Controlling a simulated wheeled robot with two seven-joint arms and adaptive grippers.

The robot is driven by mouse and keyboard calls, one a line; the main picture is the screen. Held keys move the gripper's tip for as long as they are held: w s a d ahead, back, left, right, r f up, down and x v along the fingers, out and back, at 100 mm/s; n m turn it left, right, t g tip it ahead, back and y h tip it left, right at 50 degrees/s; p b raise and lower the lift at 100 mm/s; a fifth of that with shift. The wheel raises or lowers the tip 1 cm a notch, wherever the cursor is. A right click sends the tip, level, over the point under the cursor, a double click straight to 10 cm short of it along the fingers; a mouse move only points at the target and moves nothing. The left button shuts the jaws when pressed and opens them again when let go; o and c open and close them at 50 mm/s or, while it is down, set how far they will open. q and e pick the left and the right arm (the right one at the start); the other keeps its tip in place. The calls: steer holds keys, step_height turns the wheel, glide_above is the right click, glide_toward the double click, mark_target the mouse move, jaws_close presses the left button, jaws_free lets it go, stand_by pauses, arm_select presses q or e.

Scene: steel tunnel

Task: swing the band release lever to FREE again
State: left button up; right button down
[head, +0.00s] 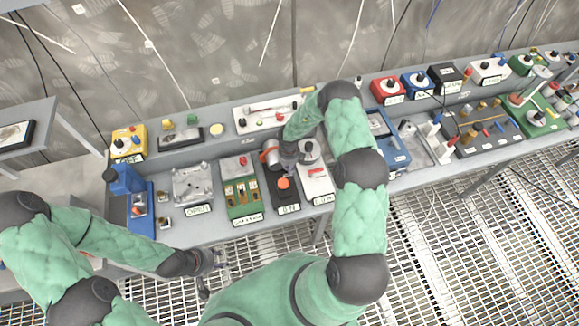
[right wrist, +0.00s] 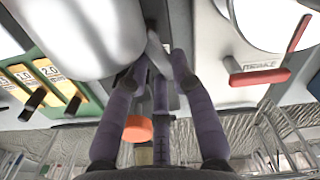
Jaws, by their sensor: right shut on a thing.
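My right gripper (head: 290,158) is at the bench device with a black base (head: 286,196) and an orange knob (head: 283,183). In the right wrist view its purple-grey fingers (right wrist: 160,68) are closed around a slim grey lever (right wrist: 157,50), which I take as the band release lever. The fingertips hide part of it, and I cannot read a FREE mark. The orange knob (right wrist: 137,128) shows just beside the fingers. My left gripper (head: 208,262) hangs low in front of the bench, apart from the devices; its finger opening is too small to make out.
Left of the black device stands a green panel (head: 243,207) with yellow labelled switches. Right of it is a white device (head: 316,186) with a red handle, which shows close by in the right wrist view (right wrist: 258,76). A blue device (head: 140,222) stands further left. Metal grating floor lies in front.

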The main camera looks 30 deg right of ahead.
stand_by(0.3)
steer(key=c, duration=1)
jaws_free()
steer(key=shift+c, duration=0.2)
steer(key=shift+w+d+r, duration=0.1)
